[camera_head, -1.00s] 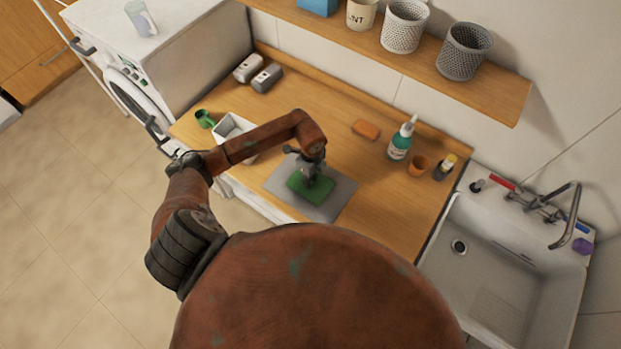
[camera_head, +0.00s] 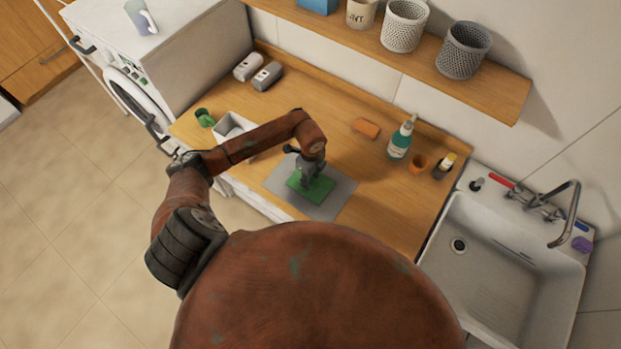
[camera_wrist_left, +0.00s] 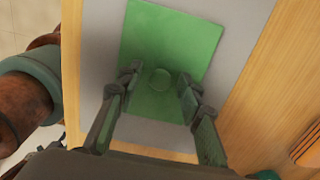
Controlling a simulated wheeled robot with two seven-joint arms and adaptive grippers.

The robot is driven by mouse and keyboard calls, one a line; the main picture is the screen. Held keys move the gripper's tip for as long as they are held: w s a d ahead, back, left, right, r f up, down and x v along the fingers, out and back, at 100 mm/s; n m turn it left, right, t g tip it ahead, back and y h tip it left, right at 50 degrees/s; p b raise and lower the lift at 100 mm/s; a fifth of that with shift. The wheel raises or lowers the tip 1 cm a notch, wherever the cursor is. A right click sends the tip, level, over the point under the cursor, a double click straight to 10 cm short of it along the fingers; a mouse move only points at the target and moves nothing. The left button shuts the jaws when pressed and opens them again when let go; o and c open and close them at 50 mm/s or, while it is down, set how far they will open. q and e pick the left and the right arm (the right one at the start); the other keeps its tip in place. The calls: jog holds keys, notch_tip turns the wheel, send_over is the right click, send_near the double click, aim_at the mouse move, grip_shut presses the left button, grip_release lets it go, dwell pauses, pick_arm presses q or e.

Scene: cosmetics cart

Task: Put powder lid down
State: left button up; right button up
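The powder lid (camera_head: 316,191) is a flat green square that lies on the grey mat (camera_head: 341,192) on the wooden counter. In the left wrist view the lid (camera_wrist_left: 175,45) has a small round knob near its middle and lies over the grey mat (camera_wrist_left: 98,50). My left gripper (camera_head: 308,180) is directly above the lid, pointing down. In the wrist view the left gripper's fingers (camera_wrist_left: 157,79) stand apart on either side of the knob, with gaps to it. My right gripper is not in view.
A white square bin (camera_head: 227,122) and a green cup (camera_head: 204,117) stand left of the mat. An orange sponge (camera_head: 366,128), a teal bottle (camera_head: 399,145) and an orange cup (camera_head: 417,164) stand to the right. The sink (camera_head: 470,275) is at the right.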

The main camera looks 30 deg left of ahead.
aim_at(311, 180)
pick_arm(q)
notch_tip(311, 180, up, 12)
jog(key=b, duration=0.2)
dwell(0.6)
